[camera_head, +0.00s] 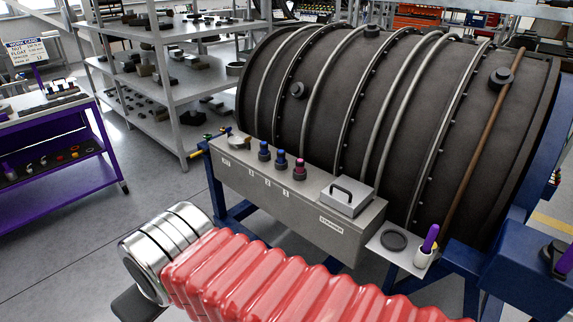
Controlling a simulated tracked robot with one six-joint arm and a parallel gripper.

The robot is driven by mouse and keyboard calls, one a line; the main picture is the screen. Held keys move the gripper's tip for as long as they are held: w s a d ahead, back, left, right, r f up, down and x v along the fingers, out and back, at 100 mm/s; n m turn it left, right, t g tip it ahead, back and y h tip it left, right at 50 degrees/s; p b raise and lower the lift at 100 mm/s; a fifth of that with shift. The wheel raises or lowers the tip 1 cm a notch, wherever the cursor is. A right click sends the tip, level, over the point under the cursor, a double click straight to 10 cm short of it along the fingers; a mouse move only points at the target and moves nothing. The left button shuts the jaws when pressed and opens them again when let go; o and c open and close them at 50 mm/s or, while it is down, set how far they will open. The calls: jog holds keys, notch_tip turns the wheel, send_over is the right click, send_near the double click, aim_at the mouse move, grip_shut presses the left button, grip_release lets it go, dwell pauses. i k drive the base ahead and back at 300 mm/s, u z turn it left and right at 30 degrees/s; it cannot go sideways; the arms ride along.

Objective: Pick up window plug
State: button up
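Dark round plugs stand out from the big dark ribbed engine casing (325,110): one on the left part (298,91), one at the top (371,32) and one at the upper right (500,78). I cannot tell which, if any, is the window plug. My arm, a red bellows sleeve with a silver cuff, crosses the bottom of the view. My gripper's fingers do not show, so its state is hidden.
A grey box (290,205) in front of the casing carries small blue- and pink-topped items and a handled case (348,197). A small plate (402,262) beside it holds a black ring (394,240) and a purple-handled tool (431,237). Left are a purple cart (110,160) and shelves (172,48).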

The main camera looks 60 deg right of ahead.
aim_at(300, 166)
jog(key=z, duration=0.3)
jog(key=i, duration=0.7)
jog(key=z, duration=0.8)
jog(key=i, duration=0.6)
jog(key=z, duration=0.45)
